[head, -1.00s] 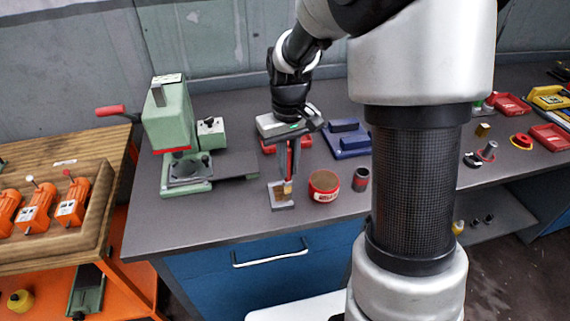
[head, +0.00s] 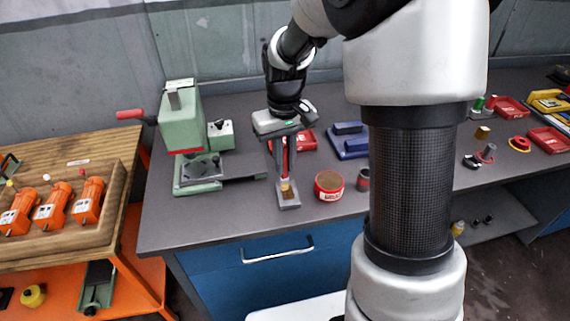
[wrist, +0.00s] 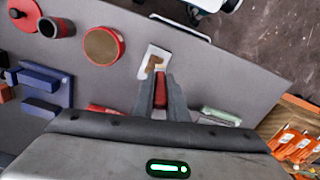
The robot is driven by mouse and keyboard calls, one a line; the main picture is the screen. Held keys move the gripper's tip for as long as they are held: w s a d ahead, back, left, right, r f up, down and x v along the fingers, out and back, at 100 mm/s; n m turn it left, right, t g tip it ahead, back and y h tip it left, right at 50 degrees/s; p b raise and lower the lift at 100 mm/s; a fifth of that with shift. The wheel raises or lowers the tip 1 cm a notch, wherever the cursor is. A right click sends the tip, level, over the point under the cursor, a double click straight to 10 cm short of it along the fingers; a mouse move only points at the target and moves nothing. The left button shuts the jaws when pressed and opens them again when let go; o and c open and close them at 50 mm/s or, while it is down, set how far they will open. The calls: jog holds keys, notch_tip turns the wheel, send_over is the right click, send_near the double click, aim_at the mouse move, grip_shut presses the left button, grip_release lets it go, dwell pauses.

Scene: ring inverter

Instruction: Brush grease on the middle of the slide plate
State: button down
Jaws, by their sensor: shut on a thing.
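My gripper (head: 286,146) points down and is shut on a brush with a red handle (head: 285,158); the red handle (wrist: 160,88) also shows between the fingers in the wrist view. The brush's tan tip (head: 286,188) is over the slide plate (head: 290,205), a small pale grey plate lying flat near the bench's front edge. In the wrist view the slide plate (wrist: 144,71) shows a brown patch around the tip; I cannot tell bristles from grease there, nor whether the tip touches. A round red tin (head: 328,191) with a brown top stands just right of the plate.
A dark red-rimmed cup (head: 363,181) stands right of the tin. A green press (head: 183,125) stands to the left, its dark bar reaching toward the plate. Blue blocks (head: 349,139) and a red item (head: 307,141) lie behind. Orange motors (head: 88,200) sit on the left bench.

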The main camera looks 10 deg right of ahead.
aim_at(285, 146)
jog(key=shift+r+p, duration=1.7)
jog(key=shift+r, duration=0.75)
